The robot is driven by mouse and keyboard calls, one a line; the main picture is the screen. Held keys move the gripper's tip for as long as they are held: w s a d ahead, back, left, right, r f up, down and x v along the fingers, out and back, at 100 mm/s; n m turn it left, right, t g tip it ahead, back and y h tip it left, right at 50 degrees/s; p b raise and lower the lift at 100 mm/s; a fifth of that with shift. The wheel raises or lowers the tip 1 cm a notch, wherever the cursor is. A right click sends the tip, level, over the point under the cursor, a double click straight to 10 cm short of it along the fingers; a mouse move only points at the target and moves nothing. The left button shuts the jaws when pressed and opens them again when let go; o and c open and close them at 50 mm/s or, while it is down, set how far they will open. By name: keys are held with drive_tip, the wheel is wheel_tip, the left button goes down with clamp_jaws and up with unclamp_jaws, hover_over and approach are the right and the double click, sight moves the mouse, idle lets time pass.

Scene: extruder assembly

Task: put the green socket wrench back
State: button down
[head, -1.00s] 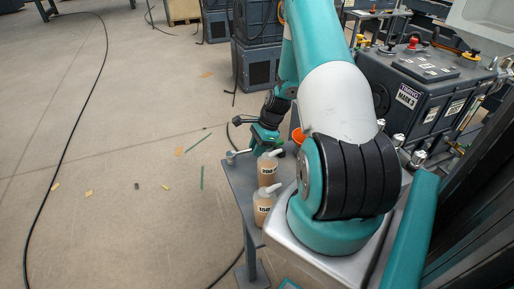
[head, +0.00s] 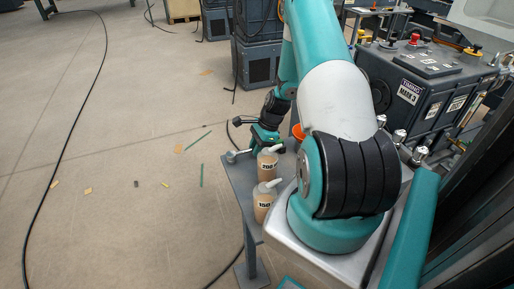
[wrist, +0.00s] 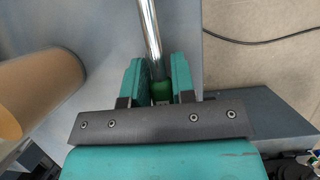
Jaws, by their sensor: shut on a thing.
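The green socket wrench shows in the wrist view as a shiny metal shaft (wrist: 150,38) with a green grip (wrist: 160,90). My gripper (wrist: 157,75) is shut on the green grip, one teal finger on each side. The shaft points away and leaves the top of the picture, so its far end is hidden there. In the head view my gripper (head: 263,138) is at the far end of the grey table (head: 235,180). The wrench's silver end (head: 233,156) shows by the table's left corner. I cannot tell whether it touches the table.
Two tan bottles labelled 200 (head: 267,165) and 150 (head: 264,205) stand on the table near my gripper. An orange item (head: 298,132) is behind my arm. A dark machine (head: 420,90) stands right. The floor at left is mostly open, with small scraps and a black cable (head: 75,120).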

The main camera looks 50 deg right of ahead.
drive_tip(key=c, duration=0.9)
unclamp_jaws()
drive_tip(key=shift+o, duration=0.2)
drive_tip(key=b+v, duration=0.1)
drive_tip(key=v, duration=1.6)
drive_tip(key=shift+s+r, duration=0.15)
